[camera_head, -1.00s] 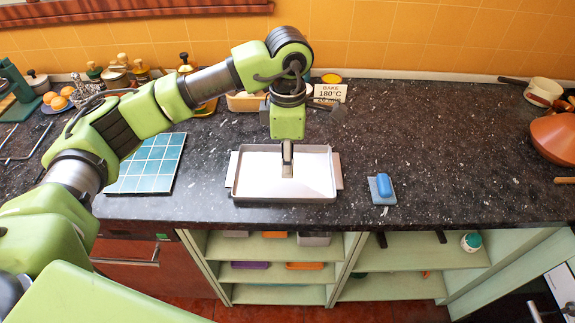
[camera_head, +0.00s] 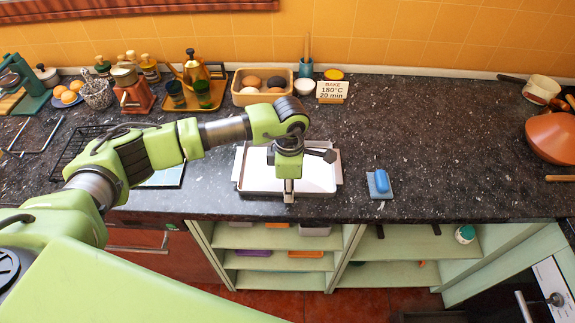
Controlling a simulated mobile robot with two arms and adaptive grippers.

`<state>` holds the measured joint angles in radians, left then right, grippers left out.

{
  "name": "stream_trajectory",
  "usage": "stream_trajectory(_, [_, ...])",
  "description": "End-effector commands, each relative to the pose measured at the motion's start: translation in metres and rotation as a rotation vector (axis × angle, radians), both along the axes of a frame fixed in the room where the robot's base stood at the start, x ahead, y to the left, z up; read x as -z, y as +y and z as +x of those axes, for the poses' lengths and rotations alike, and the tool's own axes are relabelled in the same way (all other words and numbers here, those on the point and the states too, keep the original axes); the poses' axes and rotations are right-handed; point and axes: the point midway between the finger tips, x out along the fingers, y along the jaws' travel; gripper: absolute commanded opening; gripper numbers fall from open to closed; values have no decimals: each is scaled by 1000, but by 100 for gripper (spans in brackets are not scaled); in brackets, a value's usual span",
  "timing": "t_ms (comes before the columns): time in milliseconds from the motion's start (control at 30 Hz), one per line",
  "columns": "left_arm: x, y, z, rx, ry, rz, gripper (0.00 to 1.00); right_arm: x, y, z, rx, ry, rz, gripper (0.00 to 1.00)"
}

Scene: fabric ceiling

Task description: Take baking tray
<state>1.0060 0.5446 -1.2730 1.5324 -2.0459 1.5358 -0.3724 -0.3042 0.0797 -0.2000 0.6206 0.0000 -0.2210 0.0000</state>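The baking tray (camera_head: 318,174) is a pale, shallow rectangular tray with a grey rim and a flat tab on each side. It lies flat on the dark speckled counter (camera_head: 440,150), close to the front edge. My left gripper (camera_head: 289,196) points down at the middle of the tray's front rim. Its fingers overlap the rim in the head view and are seen edge-on, so I cannot tell whether they are open or closed on it. The gripper body hides part of the tray's middle. My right gripper is out of view.
A blue sponge (camera_head: 381,181) lies on a grey-blue pad right of the tray. Behind the tray are a bread box (camera_head: 243,97), a small white bowl (camera_head: 304,86) and a "BAKE 180°C 20 min" card (camera_head: 332,92). A blue tiled board (camera_head: 168,178) is left. Open shelves (camera_head: 270,262) are below.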

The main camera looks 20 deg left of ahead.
Motion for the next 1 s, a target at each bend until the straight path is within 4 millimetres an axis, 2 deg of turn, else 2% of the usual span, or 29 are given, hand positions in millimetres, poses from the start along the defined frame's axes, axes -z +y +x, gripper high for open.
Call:
stream_trajectory(133, [0, 0, 0, 0, 0, 0, 22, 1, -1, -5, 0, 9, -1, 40])
stream_trajectory(200, [0, 0, 0, 0, 0, 0, 3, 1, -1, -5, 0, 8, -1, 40])
stream_trajectory(233, [0, 0, 0, 0, 0, 0, 0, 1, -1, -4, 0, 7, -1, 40])
stream_trajectory(600, [-1, 0, 1, 0, -2, 0, 0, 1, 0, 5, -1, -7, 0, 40])
stream_trajectory(767, [-5, 0, 1, -1, -3, 0, 0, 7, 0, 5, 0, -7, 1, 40])
stream_trajectory(967, [-29, 0, 2, 1, -10, -1, 0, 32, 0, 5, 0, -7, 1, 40])
stream_trajectory(1000, [-39, -3, -7, 5, -6, -2, 0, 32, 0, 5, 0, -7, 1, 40])
